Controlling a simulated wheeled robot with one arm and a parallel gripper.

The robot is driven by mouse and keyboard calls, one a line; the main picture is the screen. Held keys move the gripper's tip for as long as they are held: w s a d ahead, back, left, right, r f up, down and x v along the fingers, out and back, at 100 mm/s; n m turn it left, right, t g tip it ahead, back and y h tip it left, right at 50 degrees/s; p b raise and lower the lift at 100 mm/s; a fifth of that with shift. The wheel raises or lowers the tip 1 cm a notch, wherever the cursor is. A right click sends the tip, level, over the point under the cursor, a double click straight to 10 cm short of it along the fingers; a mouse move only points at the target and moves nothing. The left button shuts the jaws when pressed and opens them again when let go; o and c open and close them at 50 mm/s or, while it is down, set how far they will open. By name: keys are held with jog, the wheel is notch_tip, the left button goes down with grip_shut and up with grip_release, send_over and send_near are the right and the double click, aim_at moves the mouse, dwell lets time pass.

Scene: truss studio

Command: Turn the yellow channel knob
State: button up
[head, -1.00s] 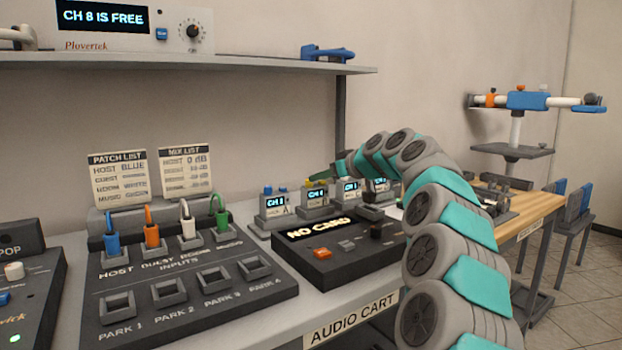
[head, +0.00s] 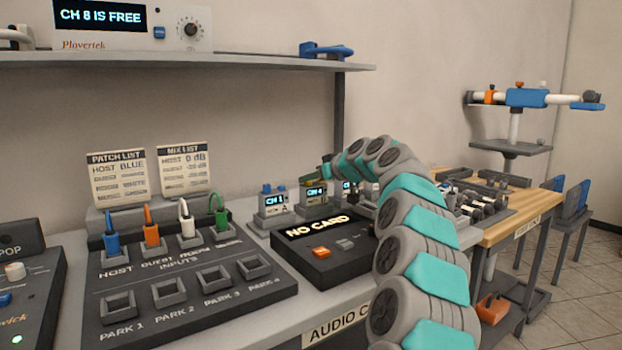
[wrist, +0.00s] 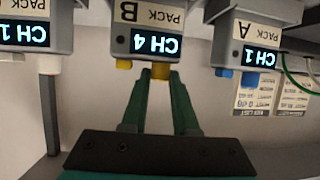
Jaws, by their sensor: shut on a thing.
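Pack B (wrist: 142,28) is a grey box whose screen reads CH 4; it also shows in the head view (head: 314,201). It has two yellow parts on top: a yellow knob (wrist: 160,71) and a yellow stub (wrist: 123,64) beside it. My gripper (wrist: 161,77) has green fingers closed on the yellow knob; the wrist view is upside down. In the head view my gripper (head: 324,172) is over pack B, and the knob is mostly hidden by the fingers.
Pack A (head: 272,205), with blue knobs and CH 1, stands to the left of pack B in the head view. Another pack (wrist: 30,32) is on its other side. A dark panel reading NO CARD (head: 310,262) lies in front. A shelf (head: 200,60) runs above.

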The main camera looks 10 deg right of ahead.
grip_shut()
